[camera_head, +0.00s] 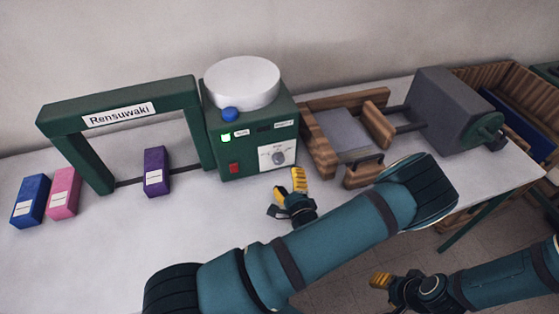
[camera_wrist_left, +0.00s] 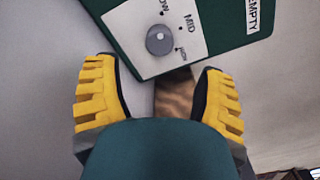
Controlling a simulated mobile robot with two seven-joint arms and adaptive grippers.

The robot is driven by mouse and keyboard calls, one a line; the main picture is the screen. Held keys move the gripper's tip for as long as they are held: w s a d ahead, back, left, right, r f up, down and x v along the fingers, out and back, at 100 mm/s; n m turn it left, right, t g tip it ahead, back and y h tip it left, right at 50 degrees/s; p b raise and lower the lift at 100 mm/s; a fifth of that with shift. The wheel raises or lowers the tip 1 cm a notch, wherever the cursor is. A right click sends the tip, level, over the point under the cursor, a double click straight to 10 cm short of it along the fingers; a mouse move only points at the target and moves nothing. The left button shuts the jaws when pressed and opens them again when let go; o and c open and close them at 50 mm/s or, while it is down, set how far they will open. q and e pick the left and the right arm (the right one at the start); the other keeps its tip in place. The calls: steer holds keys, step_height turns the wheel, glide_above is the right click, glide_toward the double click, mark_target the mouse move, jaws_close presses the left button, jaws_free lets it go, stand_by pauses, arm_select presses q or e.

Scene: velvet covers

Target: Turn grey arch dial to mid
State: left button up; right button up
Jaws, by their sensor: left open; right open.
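The grey dial (camera_head: 279,158) is a round knob on a white panel on the front of the green box beside the arch (camera_head: 120,105). In the left wrist view the dial (camera_wrist_left: 159,40) has LOW, MID and a third, hard-to-read label around it. A small pale mark shows on the knob, but its exact pointing is unclear. My left gripper (camera_head: 288,197) is open and empty, just in front of the panel and apart from the dial. Its yellow fingers (camera_wrist_left: 157,72) are spread below the dial in the wrist view. My right gripper (camera_head: 388,284) is open at the lower right, off the table.
Blue (camera_head: 30,201), pink (camera_head: 64,193) and purple (camera_head: 156,171) blocks stand at the left. The green box (camera_head: 232,168) has a white disc, blue button, red switch and green light. A wooden drawer unit (camera_head: 318,145) and a grey drum (camera_head: 445,105) stand right of it.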

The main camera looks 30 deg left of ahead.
mark_target(280, 162)
arm_select(q)
steer(key=x, duration=0.8)
steer(key=shift+w+a, duration=0.15)
steer(key=c, duration=1.2)
